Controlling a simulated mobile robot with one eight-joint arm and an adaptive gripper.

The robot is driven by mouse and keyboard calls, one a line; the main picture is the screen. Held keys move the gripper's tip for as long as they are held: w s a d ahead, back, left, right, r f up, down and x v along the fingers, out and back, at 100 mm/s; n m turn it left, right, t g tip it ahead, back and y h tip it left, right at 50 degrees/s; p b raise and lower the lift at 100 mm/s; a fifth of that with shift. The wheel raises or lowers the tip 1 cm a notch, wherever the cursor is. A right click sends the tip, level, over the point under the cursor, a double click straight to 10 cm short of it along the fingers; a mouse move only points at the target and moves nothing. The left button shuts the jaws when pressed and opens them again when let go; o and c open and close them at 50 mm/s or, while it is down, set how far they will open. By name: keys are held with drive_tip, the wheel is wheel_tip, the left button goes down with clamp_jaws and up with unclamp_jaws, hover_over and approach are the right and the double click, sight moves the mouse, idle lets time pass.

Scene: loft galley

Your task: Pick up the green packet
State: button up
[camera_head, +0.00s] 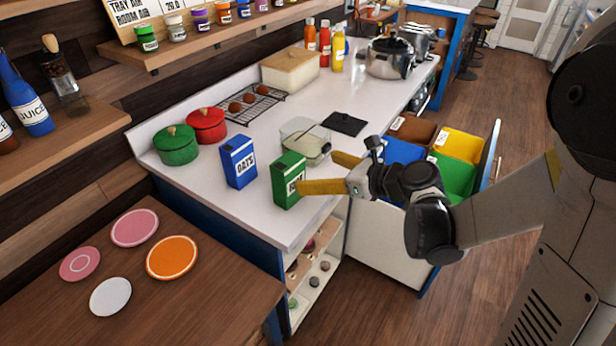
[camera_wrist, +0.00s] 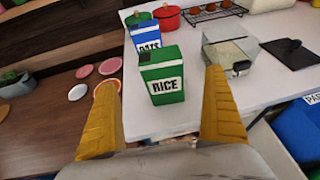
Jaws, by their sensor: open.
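The green packet (camera_head: 286,180), a box with a white label, stands upright on the white counter near its front corner. In the wrist view the green packet (camera_wrist: 163,72) reads RICE and stands ahead of and between my two yellow fingers. My gripper (camera_head: 322,172) is open at counter height, close to the packet's right side. In the wrist view my gripper (camera_wrist: 162,98) shows its fingers spread wide, with nothing held. In the head view one finger overlaps the packet's edge; I cannot tell whether it touches.
A blue OATS packet (camera_head: 238,162) stands just left of the green one. A clear container (camera_head: 305,140) stands behind it. Green (camera_head: 176,146) and red (camera_head: 206,125) pots are further left. An open drawer with coloured bins (camera_head: 461,145) is at right. The counter's front edge is close.

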sight(295, 167)
drive_tip(key=b+x, duration=0.1)
drive_tip(key=x, duration=0.4)
drive_tip(key=shift+w+d, duration=0.1)
drive_tip(key=shift+d, duration=0.05)
drive_tip(key=b+x, duration=0.2)
drive_tip(key=x, duration=0.4)
drive_tip(key=shift+r, duration=0.2)
drive_tip(key=c, duration=1.5)
